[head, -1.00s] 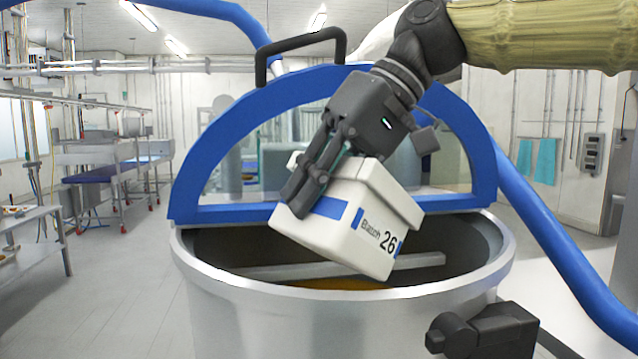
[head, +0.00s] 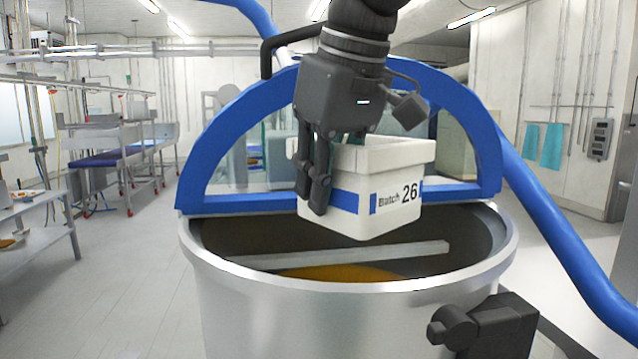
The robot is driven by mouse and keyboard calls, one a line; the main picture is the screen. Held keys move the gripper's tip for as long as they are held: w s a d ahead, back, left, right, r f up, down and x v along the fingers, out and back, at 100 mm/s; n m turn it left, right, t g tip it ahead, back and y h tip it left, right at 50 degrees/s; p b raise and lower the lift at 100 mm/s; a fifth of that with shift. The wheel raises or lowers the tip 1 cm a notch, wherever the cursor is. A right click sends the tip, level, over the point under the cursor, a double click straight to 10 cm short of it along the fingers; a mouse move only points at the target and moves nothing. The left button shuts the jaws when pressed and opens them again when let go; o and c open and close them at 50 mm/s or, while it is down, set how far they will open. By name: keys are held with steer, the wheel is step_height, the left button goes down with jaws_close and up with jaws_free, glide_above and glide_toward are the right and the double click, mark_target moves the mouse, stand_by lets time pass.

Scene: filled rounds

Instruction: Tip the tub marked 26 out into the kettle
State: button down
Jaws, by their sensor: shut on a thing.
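The tub (head: 360,215) is white with a blue band and the print "Batch 26". It is close to upright above the kettle's opening. My gripper (head: 318,185) is shut on the tub's wall at its left side, from above. The tub's inside is hidden from this view. The kettle (head: 350,310) is a large round metal vessel with its mouth open. An orange-brown mass (head: 345,273) lies in its bottom, partly behind a grey bar.
A grey bar (head: 340,255) crosses the kettle's mouth. A blue-framed clear lid (head: 215,155) with a black handle stands raised behind the tub. A blue pipe (head: 560,235) runs down at the right. Shelves (head: 40,210) stand at the left, with clear floor between.

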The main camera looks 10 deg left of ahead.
steer(key=s+d+p, duration=0.1)
steer(key=s+d, duration=0.4)
steer(key=s, duration=0.8)
steer(key=shift+d+p, duration=0.2)
steer(key=shift+p, duration=0.1)
steer(key=shift+r, duration=0.1)
step_height(320, 180, up, 7)
steer(key=p, duration=0.5)
steer(key=shift+p, duration=0.3)
stand_by(0.3)
stand_by(0.5)
